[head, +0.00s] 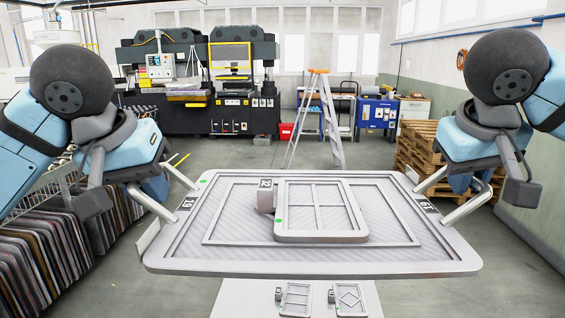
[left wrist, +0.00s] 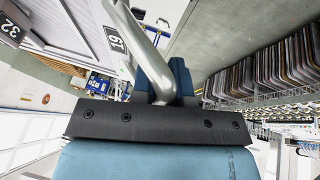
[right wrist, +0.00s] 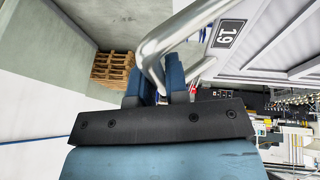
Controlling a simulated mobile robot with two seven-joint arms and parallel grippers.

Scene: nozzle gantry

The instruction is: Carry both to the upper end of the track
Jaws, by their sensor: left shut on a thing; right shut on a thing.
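A large grey panel (head: 185,248) labelled 19 is level in front of me, with a bar handle at each short side. A smaller framed panel (head: 320,237) with a grid of ribs and a grey block labelled 32 lies on top of it, right of centre. My left gripper (head: 157,186) is shut on the left handle (left wrist: 150,55). My right gripper (head: 460,184) is shut on the right handle (right wrist: 150,60). The fingertips are partly hidden by the handles and my wrists. I cannot make out a track in these views.
Below the panel's near edge is a pale surface (head: 240,300) with two small framed plates (head: 297,299) (head: 350,299). A rack of dark sheets (head: 40,240) stands left, pallets (head: 415,150) right. A stepladder (head: 320,120) and black machines (head: 190,90) stand behind, beyond open floor.

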